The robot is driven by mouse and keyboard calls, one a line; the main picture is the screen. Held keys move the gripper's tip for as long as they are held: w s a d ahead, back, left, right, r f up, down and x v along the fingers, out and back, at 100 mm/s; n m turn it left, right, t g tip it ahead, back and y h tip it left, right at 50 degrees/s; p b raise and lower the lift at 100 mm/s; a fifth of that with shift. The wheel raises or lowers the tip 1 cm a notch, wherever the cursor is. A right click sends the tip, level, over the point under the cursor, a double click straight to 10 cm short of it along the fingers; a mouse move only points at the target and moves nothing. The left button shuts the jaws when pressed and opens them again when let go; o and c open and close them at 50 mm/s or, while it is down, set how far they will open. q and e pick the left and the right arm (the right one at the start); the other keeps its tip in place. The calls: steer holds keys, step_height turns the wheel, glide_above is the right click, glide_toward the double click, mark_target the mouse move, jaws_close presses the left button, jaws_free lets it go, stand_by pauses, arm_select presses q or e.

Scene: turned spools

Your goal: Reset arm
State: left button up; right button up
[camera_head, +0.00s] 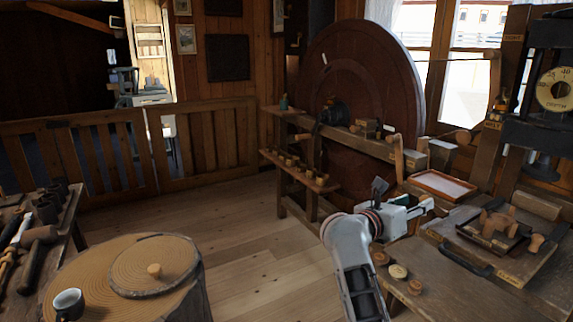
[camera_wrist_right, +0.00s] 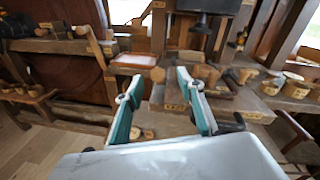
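My right arm comes in from the bottom of the head view. In the right wrist view the two green-sided fingers of the gripper (camera_wrist_right: 158,88) stand wide apart. Nothing is between them, so the gripper is open and empty. My left gripper is in neither view.
Small round wooden pieces (camera_head: 398,271) lie on the bench below the gripper. A white-lined tray (camera_head: 442,185) and a dark tray with turned pieces (camera_head: 470,238) are close by. A stump (camera_head: 100,285) with a mug (camera_head: 68,304) stands left. Open floor (camera_head: 245,245) lies between.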

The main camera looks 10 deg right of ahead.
steer(key=s+a+f+n+t+y, duration=0.5)
steer(key=a+f+n+t+y, duration=0.25)
steer(key=n, duration=1.05)
steer(key=s+a+f+n+t+y, duration=0.6)
steer(key=a+f+n, duration=0.3)
steer(key=n, duration=0.9)
steer(key=s+a+f+n+g+y, duration=0.1)
steer(key=s+f+n+g, duration=0.4)
steer(key=s+f, duration=0.5)
steer(key=s+a+f+n+g+y+p, duration=0.1)
steer(key=s+a+f+n+g+y, duration=0.1)
steer(key=s+f+n+g, duration=0.4)
steer(key=s+f+n+y, duration=0.1)
steer(key=s+f, duration=0.4)
steer(key=f, duration=0.6)
steer(key=shift+s+n, duration=0.15)
steer(key=shift+n, duration=0.65)
steer(key=shift+d, duration=0.1)
